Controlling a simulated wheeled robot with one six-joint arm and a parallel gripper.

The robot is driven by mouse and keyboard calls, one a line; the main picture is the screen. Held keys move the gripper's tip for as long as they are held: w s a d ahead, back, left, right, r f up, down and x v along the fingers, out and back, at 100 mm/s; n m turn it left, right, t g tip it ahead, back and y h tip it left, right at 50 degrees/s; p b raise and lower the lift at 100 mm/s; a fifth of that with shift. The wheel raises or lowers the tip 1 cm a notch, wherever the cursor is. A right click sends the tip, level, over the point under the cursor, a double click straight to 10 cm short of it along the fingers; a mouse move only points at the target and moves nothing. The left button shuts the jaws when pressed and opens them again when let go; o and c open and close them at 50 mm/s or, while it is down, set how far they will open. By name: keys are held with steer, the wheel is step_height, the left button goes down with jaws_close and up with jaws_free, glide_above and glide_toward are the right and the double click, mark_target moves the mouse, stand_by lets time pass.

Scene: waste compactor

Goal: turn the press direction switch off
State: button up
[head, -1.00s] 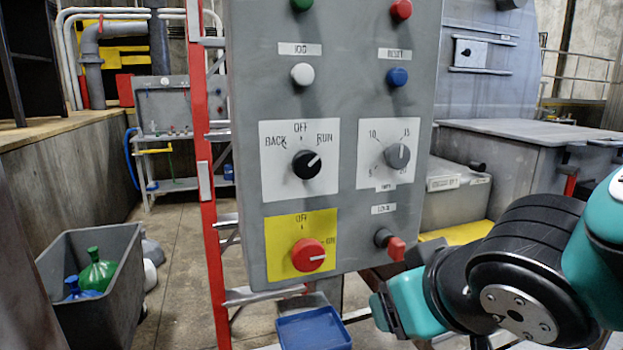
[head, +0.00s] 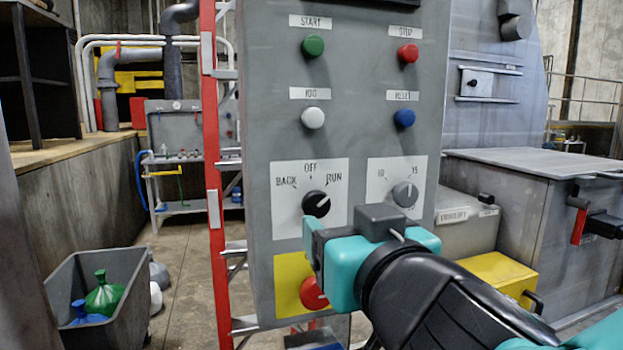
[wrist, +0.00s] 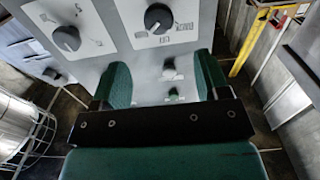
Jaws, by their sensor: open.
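The press direction switch (head: 316,204) is a black round knob on a white plate marked BACK, OFF and RUN. Its white pointer line points up and right, toward RUN. My gripper (head: 318,250) is in front of the control panel, just below the switch in the head view. It covers part of the yellow plate and the red knob (head: 313,293). In the wrist view, the jaws (wrist: 160,88) are spread apart with nothing held between them. A black knob (wrist: 158,18) on a white plate shows beyond the fingertips; it looks apart from them.
The panel also carries a grey dial (head: 405,194), a white JOG button (head: 313,118), a blue RESET button (head: 404,118), a green START button (head: 313,46) and a red STOP button (head: 408,53). A red ladder rail (head: 214,170) stands close on the left.

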mark_target(318, 204)
steer(key=p+x, duration=0.4)
steer(key=x, duration=0.5)
steer(key=shift+w, duration=0.4)
steer(key=shift+w+a+f+p, duration=0.1)
steer(key=shift+w+a+p, duration=0.05)
steer(key=shift+w+p, duration=0.3)
steer(key=c, duration=0.9)
